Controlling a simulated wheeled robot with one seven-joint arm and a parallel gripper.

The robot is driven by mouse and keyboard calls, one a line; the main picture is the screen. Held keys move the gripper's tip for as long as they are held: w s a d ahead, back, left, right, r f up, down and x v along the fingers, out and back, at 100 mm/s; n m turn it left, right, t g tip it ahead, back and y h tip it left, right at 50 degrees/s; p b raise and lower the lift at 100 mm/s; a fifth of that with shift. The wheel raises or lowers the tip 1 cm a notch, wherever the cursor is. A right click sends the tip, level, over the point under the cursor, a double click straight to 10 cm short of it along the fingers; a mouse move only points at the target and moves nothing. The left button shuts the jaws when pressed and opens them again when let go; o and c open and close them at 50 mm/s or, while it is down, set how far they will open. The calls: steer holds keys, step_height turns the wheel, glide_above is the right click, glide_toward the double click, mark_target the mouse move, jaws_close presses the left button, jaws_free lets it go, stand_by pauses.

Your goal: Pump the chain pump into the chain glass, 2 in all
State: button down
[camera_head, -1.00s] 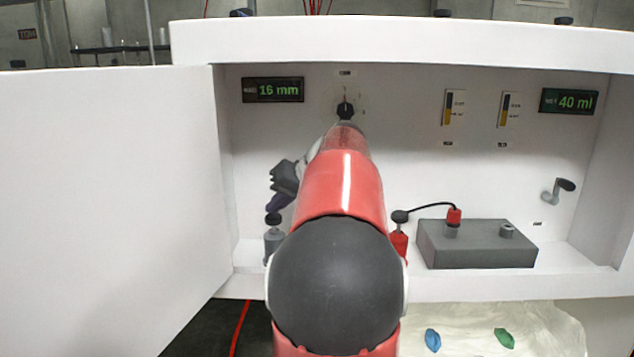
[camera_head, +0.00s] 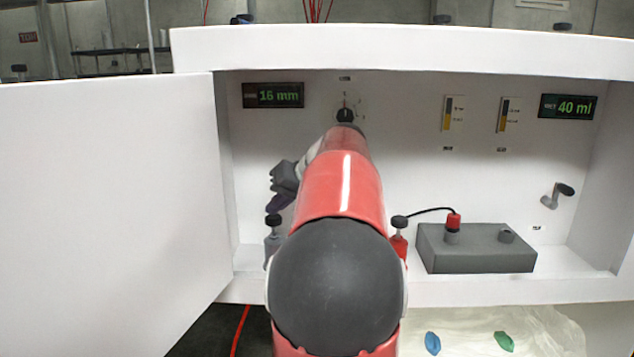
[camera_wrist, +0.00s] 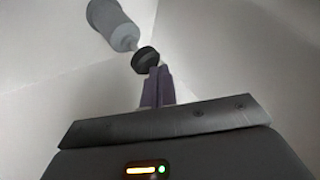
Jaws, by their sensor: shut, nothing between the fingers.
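A grey pump bottle with a black top (camera_head: 273,221) stands at the left inside the white cabinet. A red pump bottle (camera_head: 399,243) with a black top stands right of my arm. I cannot tell which is the chain pump. My gripper (camera_head: 275,206) is shut and empty, its purple fingers just above the grey bottle's top. In the wrist view the shut fingertips (camera_wrist: 159,70) lie at the black top (camera_wrist: 146,60) of the grey bottle (camera_wrist: 115,27); I cannot tell whether they touch. No glass is visible; my arm hides the cabinet's middle.
A grey box (camera_head: 476,249) with a red plug and black cable stands at the right. A crank (camera_head: 558,195) is on the back wall. Displays read 16 mm (camera_head: 273,95) and 40 ml (camera_head: 568,106). The open white door (camera_head: 110,200) fills the left.

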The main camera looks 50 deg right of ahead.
steer(key=shift+r, duration=0.15)
step_height(320, 180, up, 6)
steer(key=p, duration=0.5)
steer(key=shift+s, duration=0.1)
stand_by(1.0)
